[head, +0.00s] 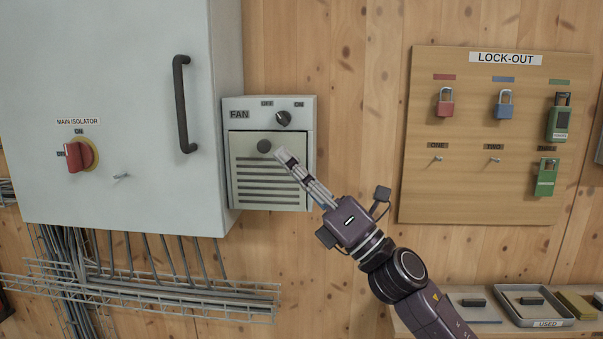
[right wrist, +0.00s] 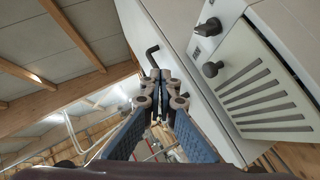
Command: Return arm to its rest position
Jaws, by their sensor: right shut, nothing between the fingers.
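My right gripper (head: 284,158) is shut and empty in the head view. It appears in front of the lower right part of the grey fan box (head: 305,112), close to the round dark knob (head: 264,146) on its slatted cover (head: 250,172). In the right wrist view the closed fingers (right wrist: 164,78) point up beside the cabinet, and the cover's knob (right wrist: 211,69) is to their right, apart from them. The fan's rotary switch (head: 283,118) sits above the cover, between the OFF and ON labels. My left gripper is in neither view.
A grey cabinet (head: 150,200) with a black handle (head: 181,105) and a red main isolator (head: 77,155) stands left. A lock-out board (head: 465,200) with several padlocks hangs right. Below it, a shelf holds a USED tray (head: 540,316). Cable trays (head: 150,290) run below the cabinet.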

